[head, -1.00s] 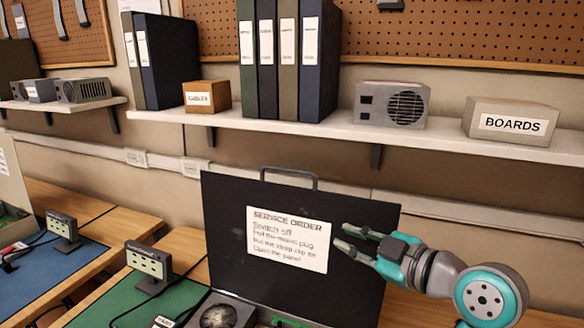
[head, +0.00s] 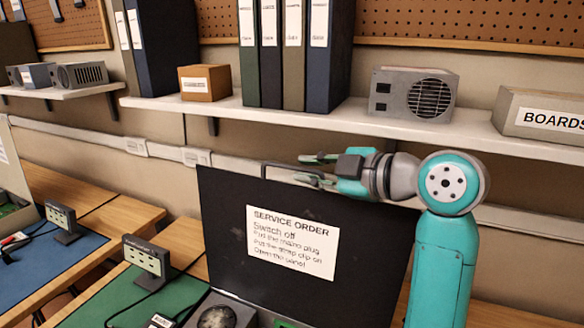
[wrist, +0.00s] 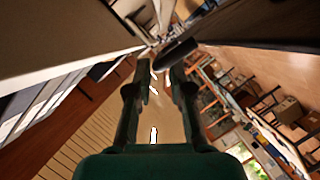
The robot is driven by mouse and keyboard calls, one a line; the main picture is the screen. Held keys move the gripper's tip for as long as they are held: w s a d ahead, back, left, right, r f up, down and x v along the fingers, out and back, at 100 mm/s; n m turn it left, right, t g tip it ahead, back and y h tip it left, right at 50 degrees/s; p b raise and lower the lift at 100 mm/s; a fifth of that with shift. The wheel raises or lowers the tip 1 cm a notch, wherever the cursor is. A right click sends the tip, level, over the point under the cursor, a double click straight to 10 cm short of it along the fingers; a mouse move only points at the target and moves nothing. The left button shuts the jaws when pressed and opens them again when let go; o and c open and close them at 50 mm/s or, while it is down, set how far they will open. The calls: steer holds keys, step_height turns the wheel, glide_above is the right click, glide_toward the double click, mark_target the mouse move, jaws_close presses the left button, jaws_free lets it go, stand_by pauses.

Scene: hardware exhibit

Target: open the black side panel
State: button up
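A large black upright panel (head: 220,230) stands in the middle of the head view, with a white service order sheet (head: 291,242) on its face. A dark handle (head: 264,168) arches over its top edge. I cannot tell whether this is the side panel the task names or a case lid. My gripper (head: 304,168) is open, its two fingers apart, at the panel's top edge and overlapping the handle in the picture. Whether it touches the handle is unclear.
A wall shelf (head: 300,118) above the panel carries binders (head: 290,60), a small brown box (head: 205,83), a grey fan unit (head: 413,93) and a boards box (head: 545,118). A power socket block (head: 147,257) stands on the green mat (head: 110,290) at left. A grey fan part (head: 216,318) sits below the panel.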

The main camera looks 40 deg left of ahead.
mark_target(296, 169)
steer(key=shift+x, duration=2.35)
jaws_close()
